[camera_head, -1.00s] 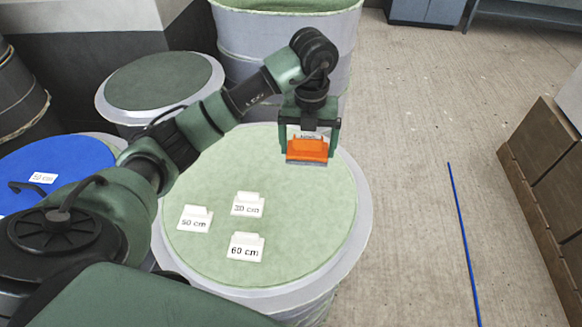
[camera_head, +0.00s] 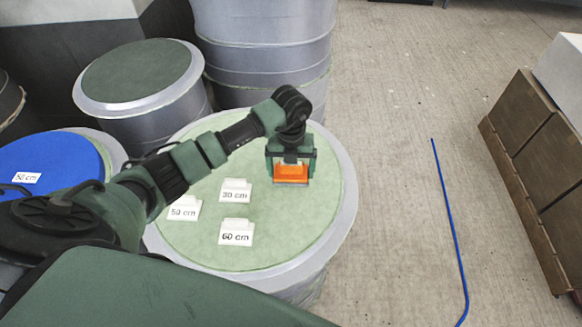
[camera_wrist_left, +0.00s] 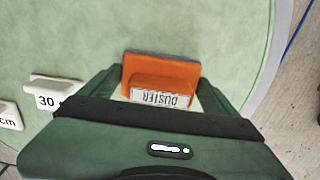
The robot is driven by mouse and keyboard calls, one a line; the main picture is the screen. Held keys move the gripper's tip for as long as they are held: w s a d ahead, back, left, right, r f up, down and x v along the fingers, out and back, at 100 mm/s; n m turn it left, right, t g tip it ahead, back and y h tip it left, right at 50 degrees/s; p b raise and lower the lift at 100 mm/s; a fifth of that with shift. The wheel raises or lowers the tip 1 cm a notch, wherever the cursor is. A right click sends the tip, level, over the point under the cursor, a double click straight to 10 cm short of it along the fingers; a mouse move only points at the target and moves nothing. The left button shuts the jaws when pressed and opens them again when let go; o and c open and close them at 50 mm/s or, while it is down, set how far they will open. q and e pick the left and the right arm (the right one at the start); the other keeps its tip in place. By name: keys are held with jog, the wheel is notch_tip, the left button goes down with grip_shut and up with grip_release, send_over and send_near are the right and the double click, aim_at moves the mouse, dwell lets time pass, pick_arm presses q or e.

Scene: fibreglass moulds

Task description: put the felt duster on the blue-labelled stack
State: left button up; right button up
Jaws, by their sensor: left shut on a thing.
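My left gripper (camera_head: 290,165) is shut on the orange felt duster (camera_head: 290,173), which has a dark grey felt edge. The wrist view shows the duster (camera_wrist_left: 160,80) between the fingers (camera_wrist_left: 160,95), its "DUSTER" label upside down. The duster is over the right part of a round light-green top (camera_head: 275,235) on a grey drum-shaped mould. I cannot tell whether it touches that top. A blue round top (camera_head: 60,160) is at the left, partly hidden by my arm. I see no clear blue label. My right gripper is out of view.
White cards reading 30 cm (camera_head: 235,190), 50 cm (camera_head: 184,208) and 60 cm (camera_head: 237,232) stand on the light-green top, left of the duster. A dark-green-topped drum (camera_head: 135,72) and a tall grey drum (camera_head: 265,50) stand behind. Brown boxes (camera_head: 535,150) are at the right.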

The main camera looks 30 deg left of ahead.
pick_arm(q)
jog(key=shift+f, duration=0.1)
jog(key=o, duration=1)
jog(key=shift+o, duration=0.2)
jog(key=shift+r, duration=0.35)
notch_tip(320, 180, up, 11)
jog(key=shift+f+b, duration=0.2)
jog(key=shift+b, duration=0.7)
jog(key=shift+r, duration=0.55)
